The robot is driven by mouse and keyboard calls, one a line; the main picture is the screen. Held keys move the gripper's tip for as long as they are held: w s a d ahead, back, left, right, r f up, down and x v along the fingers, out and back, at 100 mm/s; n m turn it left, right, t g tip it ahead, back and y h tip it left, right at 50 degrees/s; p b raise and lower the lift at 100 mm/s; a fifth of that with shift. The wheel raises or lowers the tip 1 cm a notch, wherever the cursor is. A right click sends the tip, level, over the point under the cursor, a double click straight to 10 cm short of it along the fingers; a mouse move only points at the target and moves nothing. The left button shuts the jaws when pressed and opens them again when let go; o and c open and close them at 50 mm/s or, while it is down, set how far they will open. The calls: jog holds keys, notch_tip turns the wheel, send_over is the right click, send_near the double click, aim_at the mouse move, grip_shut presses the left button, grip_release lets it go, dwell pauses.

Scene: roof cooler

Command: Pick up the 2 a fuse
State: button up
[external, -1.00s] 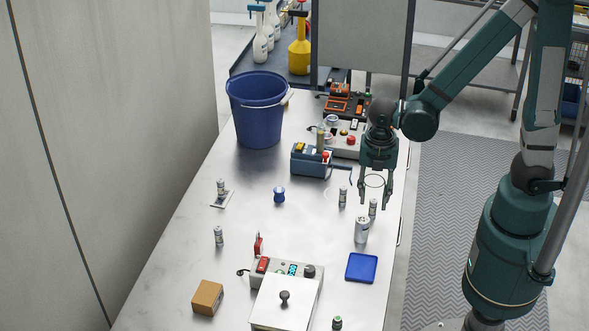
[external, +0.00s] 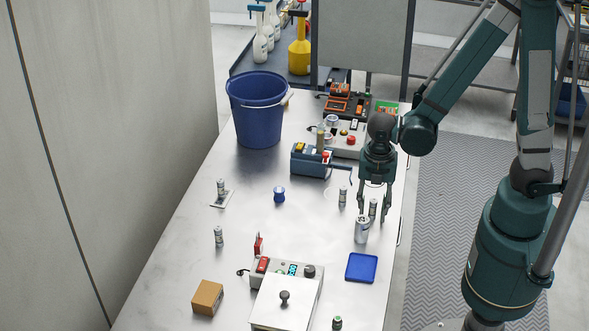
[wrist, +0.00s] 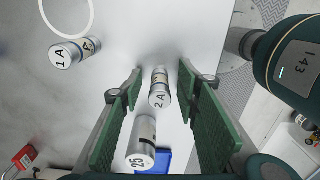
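The 2 A fuse (wrist: 159,88) is a small silver cylinder with a marked top, standing upright in the wrist view. In the external view the fuse (external: 373,208) is near the table's right edge, just behind a larger can. My gripper (external: 374,216) is open and pointing down, with its fingers on either side of the fuse. In the wrist view the green finger pads of my gripper (wrist: 160,110) flank the fuse with a gap on both sides.
A larger can (wrist: 141,145) marked 25 stands close by the fuse. The 1 A fuse (wrist: 73,52) stands to the left.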

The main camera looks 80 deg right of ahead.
aim_at(374, 200)
jog(key=shift+c, duration=0.6)
jog(key=c, duration=0.9)
jog(key=shift+o, duration=0.2)
jog(key=shift+r, duration=0.15)
jog(key=shift+r+p, duration=0.95)
jog(key=shift+r, duration=3.9)
jog(key=shift+c, duration=0.2)
